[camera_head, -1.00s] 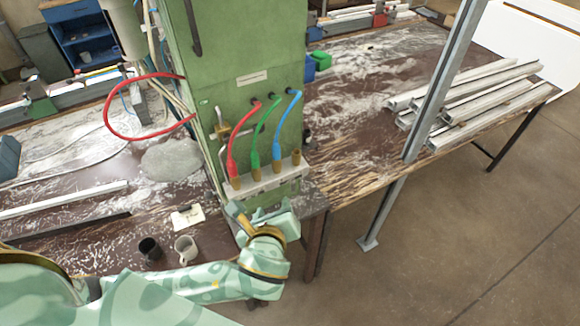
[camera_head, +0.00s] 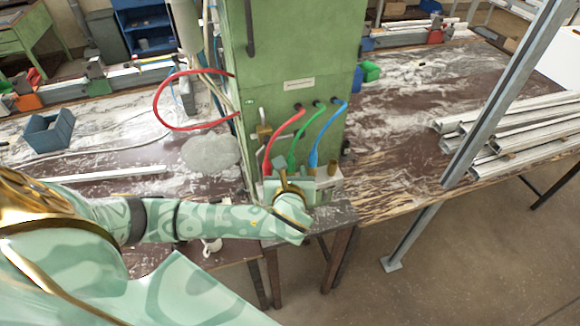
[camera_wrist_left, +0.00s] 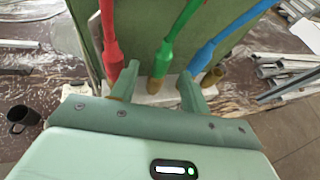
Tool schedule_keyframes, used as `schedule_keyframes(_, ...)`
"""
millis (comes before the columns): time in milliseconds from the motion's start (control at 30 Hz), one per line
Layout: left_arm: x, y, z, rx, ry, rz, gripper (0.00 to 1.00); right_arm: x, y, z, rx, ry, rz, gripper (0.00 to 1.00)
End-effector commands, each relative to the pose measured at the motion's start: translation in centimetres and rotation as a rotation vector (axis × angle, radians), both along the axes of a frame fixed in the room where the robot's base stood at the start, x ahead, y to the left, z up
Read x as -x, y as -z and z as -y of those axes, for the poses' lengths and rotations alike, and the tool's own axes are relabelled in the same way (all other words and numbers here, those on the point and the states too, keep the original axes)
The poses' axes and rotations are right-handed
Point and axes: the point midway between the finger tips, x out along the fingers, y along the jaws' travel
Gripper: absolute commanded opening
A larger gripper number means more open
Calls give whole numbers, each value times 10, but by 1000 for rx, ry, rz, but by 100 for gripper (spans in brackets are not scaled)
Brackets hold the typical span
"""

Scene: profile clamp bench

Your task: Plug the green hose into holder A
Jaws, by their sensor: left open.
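The green hose (camera_head: 301,140) curves from the green cabinet down to a brass fitting on a pale holder bar (camera_head: 327,184). In the left wrist view the green hose (camera_wrist_left: 166,50) ends in a thick green connector above brass. My left gripper (camera_wrist_left: 158,86) is open, its fingers on either side of that connector; I cannot tell whether they touch it. In the head view my left gripper (camera_head: 283,172) hides the lower hose end. The red hose (camera_wrist_left: 109,30) and blue hose (camera_wrist_left: 215,40) flank it. A bare brass fitting (camera_wrist_left: 213,77) stands at the right. I see no letter marking holder A.
The green cabinet (camera_head: 290,50) stands close behind the hoses. A red loop of hose (camera_head: 165,100) hangs at its left. A grey post (camera_head: 500,105) and metal profiles (camera_head: 545,120) are at the right. A black mug (camera_wrist_left: 22,118) stands at the left in the wrist view.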

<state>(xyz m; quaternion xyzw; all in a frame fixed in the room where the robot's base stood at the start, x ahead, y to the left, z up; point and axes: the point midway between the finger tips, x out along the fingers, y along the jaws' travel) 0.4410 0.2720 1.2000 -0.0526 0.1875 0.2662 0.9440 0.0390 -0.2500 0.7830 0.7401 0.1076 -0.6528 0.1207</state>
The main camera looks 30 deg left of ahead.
Motion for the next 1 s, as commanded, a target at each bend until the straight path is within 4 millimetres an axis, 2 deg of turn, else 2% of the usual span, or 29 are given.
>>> schedule_keyframes(200, -23, 11, -14, -1, 0, 1, 46, 2, 1, 2, 3, 0, -2, 0)
schedule_keyframes(567, -27, 14, -17, 1, 0, 0, 46, 2, 1, 5, 6, 1, -2, 0)
schedule_keyframes(667, -27, 13, -17, 1, 0, 0, 24, 2, 1, 5, 6, 1, -3, 0)
schedule_keyframes(733, -27, 13, -17, 1, 0, 0, 4, 2, 1, 5, 6, 1, -3, 0)
schedule_keyframes(767, -27, 13, -17, 1, 0, 0, 0, 2, 1, 5, 6, 1, -3, 0)
schedule_keyframes(800, -27, 13, -17, 1, 0, 0, 0, 2, 1, 5, 6, 1, -3, 0)
schedule_keyframes(833, -27, 13, -17, 1, 0, 0, 17, 2, 1, 5, 6, 1, -3, 0)
schedule_keyframes(900, -27, 13, -17, 1, 0, 0, 0, 2, 1, 4, 5, 1, -3, 0)
schedule_keyframes(1000, -27, 13, -17, 1, 0, 0, 0, 2, 1, 4, 5, 1, -3, 0)
